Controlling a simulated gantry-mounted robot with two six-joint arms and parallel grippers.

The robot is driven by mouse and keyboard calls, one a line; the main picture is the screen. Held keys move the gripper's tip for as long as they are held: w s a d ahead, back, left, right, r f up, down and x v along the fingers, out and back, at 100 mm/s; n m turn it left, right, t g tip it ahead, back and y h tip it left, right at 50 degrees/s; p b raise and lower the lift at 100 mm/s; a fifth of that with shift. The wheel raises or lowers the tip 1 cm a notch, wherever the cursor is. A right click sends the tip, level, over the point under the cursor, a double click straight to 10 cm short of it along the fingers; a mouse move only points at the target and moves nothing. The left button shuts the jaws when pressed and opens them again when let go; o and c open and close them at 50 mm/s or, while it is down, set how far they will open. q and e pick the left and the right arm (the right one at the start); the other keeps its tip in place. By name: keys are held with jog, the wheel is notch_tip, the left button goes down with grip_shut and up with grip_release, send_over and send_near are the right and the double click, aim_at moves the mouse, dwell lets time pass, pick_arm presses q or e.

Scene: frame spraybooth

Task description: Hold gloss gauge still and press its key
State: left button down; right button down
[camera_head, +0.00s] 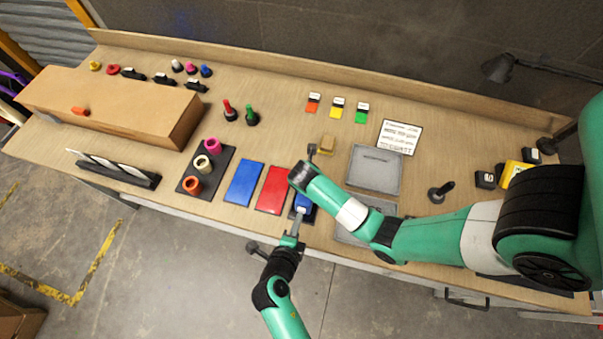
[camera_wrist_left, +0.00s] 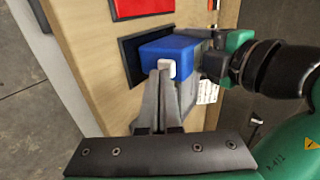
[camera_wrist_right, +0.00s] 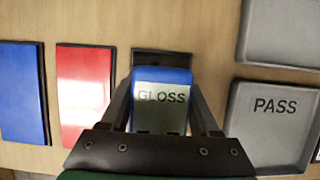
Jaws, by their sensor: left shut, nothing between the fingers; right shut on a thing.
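The gloss gauge (camera_wrist_right: 163,105) is a blue box with a pale face reading GLOSS, standing over a dark pad (camera_wrist_right: 160,57). In the right wrist view my right gripper (camera_wrist_right: 162,98) has one finger on each side of the gauge and is shut on it. In the head view the right arm partly covers the gauge (camera_head: 304,203). The gauge's white key (camera_wrist_left: 168,69) shows on its blue side in the left wrist view. My left gripper (camera_wrist_left: 160,76) is shut and empty, its fingertips right at the key; whether they touch cannot be told.
A red panel (camera_head: 272,189) and a blue panel (camera_head: 244,183) lie left of the gauge. A grey tray marked PASS (camera_wrist_right: 275,125) is to its right, with another grey tray (camera_head: 374,170) behind. A dark stamp (camera_head: 441,192) stands farther right.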

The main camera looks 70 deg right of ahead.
pick_arm(q)
jog(key=shift+w+d, duration=0.1)
jog(key=shift+d, duration=0.4)
pick_arm(e)
jog(key=shift+f, duration=0.1)
dwell(0.4)
pick_arm(q)
jog(key=shift+s+a, duration=0.15)
jog(key=shift+a, duration=1.1)
jog(key=shift+s+a, duration=0.15)
jog(key=shift+a, duration=1.1)
pick_arm(e)
jog(key=shift+c, duration=0.2)
grip_release()
jog(key=shift+r, duration=0.2)
jog(key=v, duration=0.7)
jog(key=shift+s+a+r, duration=0.1)
jog(key=shift+a, duration=0.05)
